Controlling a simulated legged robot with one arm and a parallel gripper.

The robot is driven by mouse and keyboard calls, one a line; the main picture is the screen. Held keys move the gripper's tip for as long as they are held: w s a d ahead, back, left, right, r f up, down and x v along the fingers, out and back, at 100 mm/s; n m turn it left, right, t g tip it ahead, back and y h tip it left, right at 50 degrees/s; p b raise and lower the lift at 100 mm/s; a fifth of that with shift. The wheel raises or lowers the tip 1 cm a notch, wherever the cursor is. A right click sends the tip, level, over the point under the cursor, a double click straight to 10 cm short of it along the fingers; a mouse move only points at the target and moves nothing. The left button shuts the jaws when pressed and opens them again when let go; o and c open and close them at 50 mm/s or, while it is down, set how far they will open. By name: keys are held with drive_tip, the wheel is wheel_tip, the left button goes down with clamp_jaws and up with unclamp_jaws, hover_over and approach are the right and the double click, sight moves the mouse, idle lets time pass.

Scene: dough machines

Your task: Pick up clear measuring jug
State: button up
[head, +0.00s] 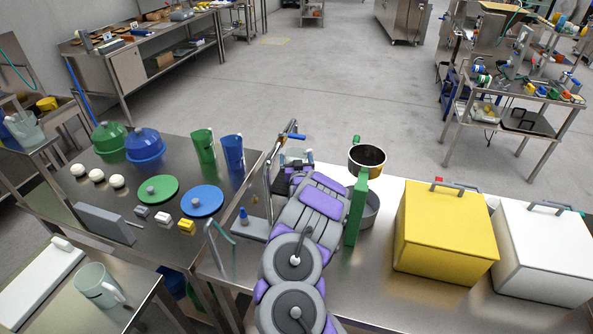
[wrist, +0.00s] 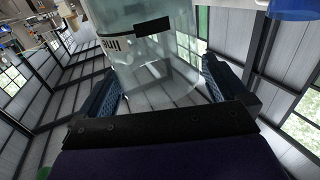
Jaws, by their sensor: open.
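The clear measuring jug (wrist: 160,70) shows in the wrist view as a see-through cylinder with dark print and a black label. It fills the space between the two blue fingers of my gripper (wrist: 160,75). The fingers are open, one at each side of the jug, and a gap shows at least on the right. In the head view my gripper (head: 296,160) is at the far end of my arm, near the table's back edge, partly hidden by the arm. I cannot clearly make out the jug there.
A black-lined pot (head: 366,158) stands right of my arm, by a green upright part (head: 355,210). A yellow box (head: 445,235) and a white box (head: 545,250) stand further right. Green (head: 203,150) and blue (head: 232,152) jugs stand left. A pale translucent jug (head: 97,285) stands at lower left.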

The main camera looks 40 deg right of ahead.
drive_tip(key=shift+w+a+r, duration=0.1)
drive_tip(key=shift+a+r, duration=0.15)
drive_tip(key=shift+d+f, duration=0.2)
drive_tip(key=shift+d, duration=0.15)
drive_tip(key=c, duration=0.5)
drive_tip(key=shift+a, duration=0.2)
drive_tip(key=c, duration=0.6)
drive_tip(key=shift+r, duration=0.1)
drive_tip(key=c, duration=0.6)
